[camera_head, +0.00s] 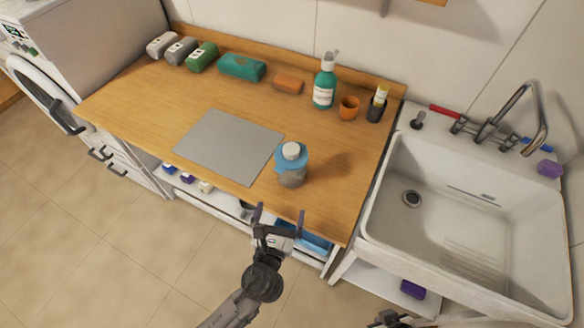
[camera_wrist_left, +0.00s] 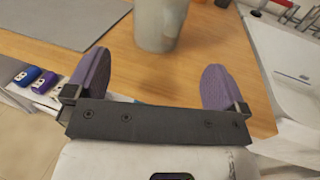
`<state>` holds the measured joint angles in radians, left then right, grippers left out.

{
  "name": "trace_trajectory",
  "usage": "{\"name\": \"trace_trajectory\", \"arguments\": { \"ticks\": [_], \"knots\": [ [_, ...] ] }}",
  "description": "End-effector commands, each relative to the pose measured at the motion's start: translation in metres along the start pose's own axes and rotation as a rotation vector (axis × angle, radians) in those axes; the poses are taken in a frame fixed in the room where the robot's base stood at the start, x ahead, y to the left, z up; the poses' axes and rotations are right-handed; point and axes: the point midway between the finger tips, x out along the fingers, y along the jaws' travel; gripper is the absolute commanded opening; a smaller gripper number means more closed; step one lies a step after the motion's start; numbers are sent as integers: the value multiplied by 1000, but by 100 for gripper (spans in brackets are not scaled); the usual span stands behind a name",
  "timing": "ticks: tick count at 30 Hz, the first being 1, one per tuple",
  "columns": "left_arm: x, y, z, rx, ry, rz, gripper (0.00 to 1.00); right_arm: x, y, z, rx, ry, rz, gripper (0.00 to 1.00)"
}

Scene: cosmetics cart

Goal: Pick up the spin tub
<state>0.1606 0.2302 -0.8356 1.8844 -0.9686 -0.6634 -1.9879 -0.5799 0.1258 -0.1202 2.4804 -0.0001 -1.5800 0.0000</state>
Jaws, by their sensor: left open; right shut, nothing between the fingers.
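The spin tub, a translucent tub with a blue upper part and a white cap (camera_head: 291,166), stands upright on the wooden counter near its front edge. In the left wrist view the lower part of the tub (camera_wrist_left: 160,24) shows beyond the fingers, its top cut off by the frame. My left gripper (camera_head: 279,215) is open and empty at the counter's front edge, apart from the tub, its two purple-padded fingers (camera_wrist_left: 155,85) spread towards it. My right gripper (camera_head: 392,318) shows only partly at the bottom edge; it is shut and empty.
A grey mat (camera_head: 228,145) lies left of the tub. A green pump bottle (camera_head: 324,88), an orange cup (camera_head: 348,108) and rolled towels (camera_head: 242,67) line the back. A white sink (camera_head: 470,215) adjoins on the right. Shelves with small items sit under the counter.

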Motion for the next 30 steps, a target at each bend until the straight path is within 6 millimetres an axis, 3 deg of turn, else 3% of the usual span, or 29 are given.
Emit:
{"name": "trace_trajectory", "arguments": {
  "ticks": [12,22,30],
  "knots": [
    [66,0,0,4,-1,1,100,6,0,2,1,-1,-1,0],
    [85,1,0,3,-1,2,100,8,-3,2,8,0,-6,0],
    [120,1,-1,2,0,2,100,13,-4,4,10,0,-8,0]
  ]
}}
